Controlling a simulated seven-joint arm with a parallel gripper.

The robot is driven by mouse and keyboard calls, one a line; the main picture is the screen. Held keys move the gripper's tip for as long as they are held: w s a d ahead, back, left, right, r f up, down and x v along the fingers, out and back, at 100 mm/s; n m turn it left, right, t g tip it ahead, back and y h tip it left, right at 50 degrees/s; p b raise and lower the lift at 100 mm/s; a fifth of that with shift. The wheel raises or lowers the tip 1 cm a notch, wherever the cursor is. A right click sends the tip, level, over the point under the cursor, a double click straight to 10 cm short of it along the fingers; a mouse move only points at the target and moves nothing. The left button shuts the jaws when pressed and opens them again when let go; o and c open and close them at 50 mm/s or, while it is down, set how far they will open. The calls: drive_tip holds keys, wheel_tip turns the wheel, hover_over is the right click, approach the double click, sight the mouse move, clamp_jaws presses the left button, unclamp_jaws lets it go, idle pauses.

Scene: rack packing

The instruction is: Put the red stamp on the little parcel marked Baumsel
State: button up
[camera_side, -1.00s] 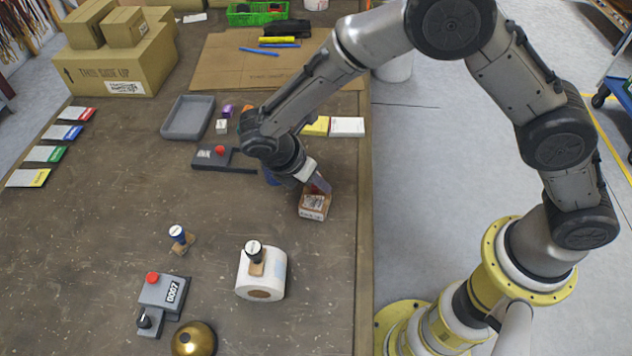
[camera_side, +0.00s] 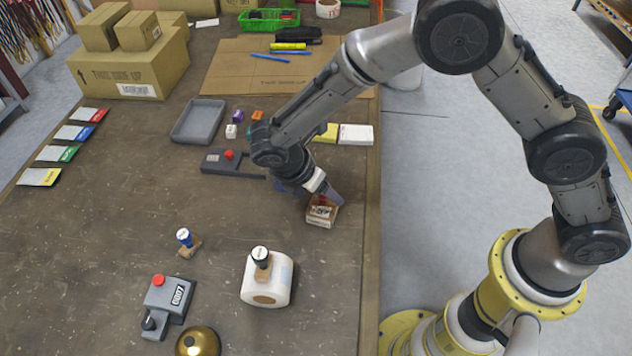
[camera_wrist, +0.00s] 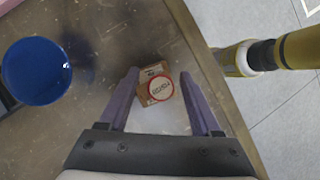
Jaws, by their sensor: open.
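The little parcel (camera_side: 321,218), a small brown box with a white label, sits near the table's right edge in the side view. It also shows in the wrist view (camera_wrist: 144,98). A round white cap with a red rim and lettering, seemingly the red stamp's top (camera_wrist: 161,89), is over the parcel between my fingers. A bit of red also shows there in the side view (camera_side: 322,199). My gripper (camera_wrist: 161,76) is open around the cap, with gaps to both fingers. Whether the stamp's foot touches the parcel is hidden. The parcel's name is too small to read.
A blue cup (camera_wrist: 36,71) stands left of the parcel. A blue stamp (camera_side: 185,240) stands on the table; a black stamp (camera_side: 261,261) is at the white roll (camera_side: 278,284). A grey tray (camera_side: 199,121) and dark device (camera_side: 222,160) lie farther back. The table's middle left is clear.

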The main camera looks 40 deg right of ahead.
drive_tip(key=v, duration=1.2)
drive_tip(key=shift+s, duration=0.1)
drive_tip(key=s+d+r+m+t+y, duration=0.1)
drive_tip(key=s+d+r+m+y, duration=0.4)
drive_tip(key=d+r+m, duration=0.65)
drive_tip(key=s+d+m+t, duration=0.4)
drive_tip(key=s+d+m, duration=0.4)
drive_tip(key=s+d, duration=0.4)
drive_tip(key=s, duration=0.4)
drive_tip(key=shift+s+d+r+m+t+y, duration=0.2)
drive_tip(key=shift+d+m+t+y, duration=0.15)
drive_tip(key=shift+d+t+y, duration=0.05)
